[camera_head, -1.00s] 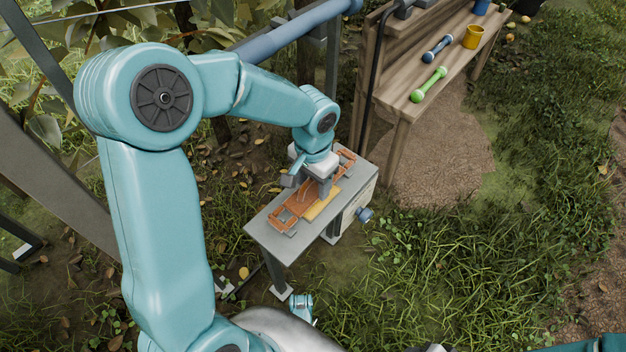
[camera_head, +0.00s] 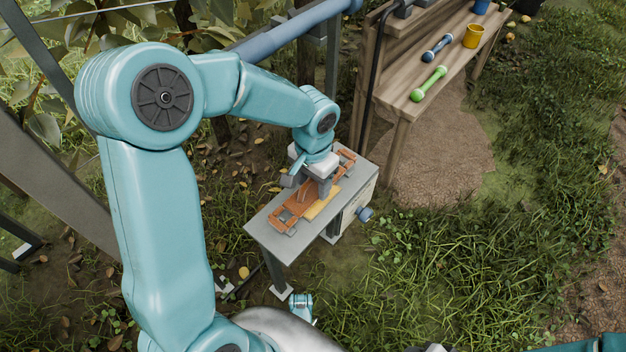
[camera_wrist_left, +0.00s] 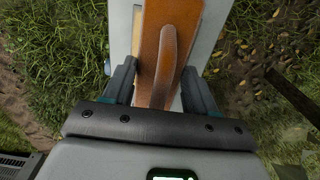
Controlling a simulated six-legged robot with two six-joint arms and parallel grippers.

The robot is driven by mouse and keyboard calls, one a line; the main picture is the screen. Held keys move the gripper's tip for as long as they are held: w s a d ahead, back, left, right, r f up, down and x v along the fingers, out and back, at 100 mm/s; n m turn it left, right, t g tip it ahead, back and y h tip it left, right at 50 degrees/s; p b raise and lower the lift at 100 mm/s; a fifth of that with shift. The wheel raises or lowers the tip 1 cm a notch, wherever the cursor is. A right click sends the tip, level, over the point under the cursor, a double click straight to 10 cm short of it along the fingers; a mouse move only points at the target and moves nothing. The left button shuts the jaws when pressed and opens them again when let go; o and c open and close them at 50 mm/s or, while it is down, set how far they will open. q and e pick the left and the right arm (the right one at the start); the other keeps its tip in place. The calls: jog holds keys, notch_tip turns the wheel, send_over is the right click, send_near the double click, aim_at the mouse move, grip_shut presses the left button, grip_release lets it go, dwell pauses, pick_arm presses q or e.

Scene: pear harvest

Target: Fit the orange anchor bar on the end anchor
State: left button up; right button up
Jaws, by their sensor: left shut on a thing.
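A long orange piece (camera_head: 287,216), which I take for the anchor bar, lies along a small grey table in the head view. In the left wrist view the orange piece (camera_wrist_left: 158,30) runs between my fingers, with a curved ridge like a handle (camera_wrist_left: 168,62) on top. My left gripper (camera_head: 322,190) is low over its middle, pointing down, and shut on the handle. It also shows in the left wrist view (camera_wrist_left: 160,82). The gripper hides the middle of the piece. I cannot pick out the end anchor for sure.
The grey table (camera_head: 262,236) has a yellow strip (camera_head: 322,206) beside the orange piece and a blue knob (camera_head: 365,214) at its side. A wooden bench (camera_head: 402,105) behind holds a green dumbbell-shaped piece (camera_head: 429,84), a blue one (camera_head: 437,48) and a yellow cup (camera_head: 473,37). Grass lies right.

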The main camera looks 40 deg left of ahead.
pick_arm(q)
jog(key=shift+f+b, duration=0.7)
jog(key=shift+f, duration=0.25)
dwell(0.6)
jog(key=o, duration=1.2)
notch_tip(320, 180, up, 16)
jog(key=p, duration=0.6)
jog(key=shift+r+p, duration=0.2)
jog(key=shift+p, duration=0.2)
